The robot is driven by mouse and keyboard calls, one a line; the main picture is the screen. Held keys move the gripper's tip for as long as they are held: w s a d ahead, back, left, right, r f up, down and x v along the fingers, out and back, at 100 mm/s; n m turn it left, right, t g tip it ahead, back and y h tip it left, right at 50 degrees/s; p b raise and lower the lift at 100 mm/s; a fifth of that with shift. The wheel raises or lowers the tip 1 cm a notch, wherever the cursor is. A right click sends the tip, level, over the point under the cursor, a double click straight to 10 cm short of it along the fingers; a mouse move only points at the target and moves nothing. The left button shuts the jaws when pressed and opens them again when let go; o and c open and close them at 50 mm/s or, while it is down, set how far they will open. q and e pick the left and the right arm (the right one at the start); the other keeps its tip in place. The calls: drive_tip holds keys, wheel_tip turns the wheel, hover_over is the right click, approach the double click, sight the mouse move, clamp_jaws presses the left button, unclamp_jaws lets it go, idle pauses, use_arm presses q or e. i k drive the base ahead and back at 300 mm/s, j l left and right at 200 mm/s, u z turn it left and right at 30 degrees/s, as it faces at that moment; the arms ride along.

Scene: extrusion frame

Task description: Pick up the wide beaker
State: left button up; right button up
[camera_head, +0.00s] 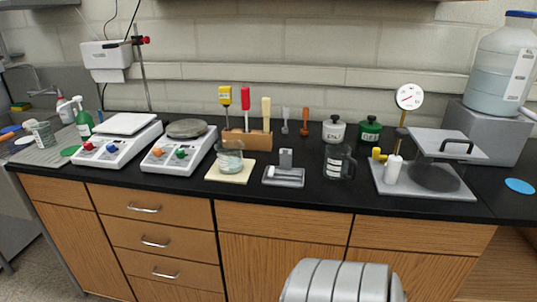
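A wide, low glass beaker (229,158) stands upright on a pale yellow pad (242,176) near the front of the black bench, left of centre. It is see-through, and what it holds, if anything, is hard to tell. A taller dark-looking glass beaker or jug (338,163) with white markings stands to its right. Neither of my grippers shows in the head view. A grey segmented part of my own body shows at the bottom, right of centre, below the bench edge.
A dial-gauge press (425,192) and a large water bottle (499,70) are at the right.

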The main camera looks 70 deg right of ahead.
sight(229, 152)
drive_tip(key=z, duration=1.75)
